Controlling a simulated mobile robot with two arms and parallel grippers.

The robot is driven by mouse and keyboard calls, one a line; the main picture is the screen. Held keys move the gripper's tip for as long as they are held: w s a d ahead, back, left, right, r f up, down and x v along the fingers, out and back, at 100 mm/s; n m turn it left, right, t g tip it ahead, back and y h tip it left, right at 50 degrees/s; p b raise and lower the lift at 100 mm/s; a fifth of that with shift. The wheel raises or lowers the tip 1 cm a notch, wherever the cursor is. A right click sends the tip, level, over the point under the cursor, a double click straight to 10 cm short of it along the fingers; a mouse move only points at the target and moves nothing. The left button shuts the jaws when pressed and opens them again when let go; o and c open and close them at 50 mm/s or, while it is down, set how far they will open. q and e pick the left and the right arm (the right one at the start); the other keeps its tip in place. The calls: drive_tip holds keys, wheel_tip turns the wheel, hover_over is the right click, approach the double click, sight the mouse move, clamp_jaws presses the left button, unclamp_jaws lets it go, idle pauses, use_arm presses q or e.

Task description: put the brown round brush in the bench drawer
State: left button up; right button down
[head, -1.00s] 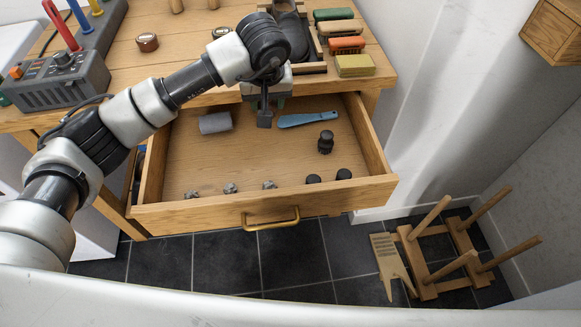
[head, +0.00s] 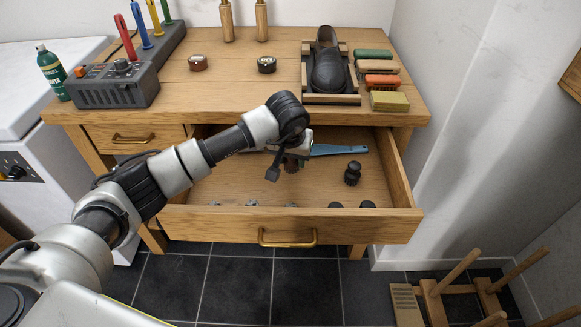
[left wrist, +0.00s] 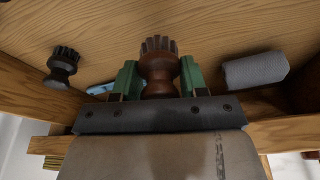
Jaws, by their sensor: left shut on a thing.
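The brown round brush (left wrist: 160,72) has dark bristles and sits between the green fingers of my left gripper (head: 296,152) in the left wrist view. The gripper is shut on its brown handle, bristles pointing away from the palm. In the head view only a little of the brush (head: 291,164) shows below the gripper, inside the outline of the open bench drawer (head: 380,228). I cannot tell whether its bristles touch the drawer floor. My right gripper is in neither view.
The drawer holds a blue shoehorn (head: 338,150), a black round brush (head: 352,173), a grey roll (left wrist: 255,70) and several small dark items along its front. On the bench top (head: 230,100) are a shoe (head: 328,70), coloured brushes and tins. The drawer's right part has free floor.

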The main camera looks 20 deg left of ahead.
sight(290, 169)
use_arm(q)
drive_tip(key=shift+w+a+f, duration=0.1)
drive_tip(key=shift+a+f, duration=0.1)
drive_tip(key=shift+a, duration=0.05)
drive_tip(key=shift+f, duration=2)
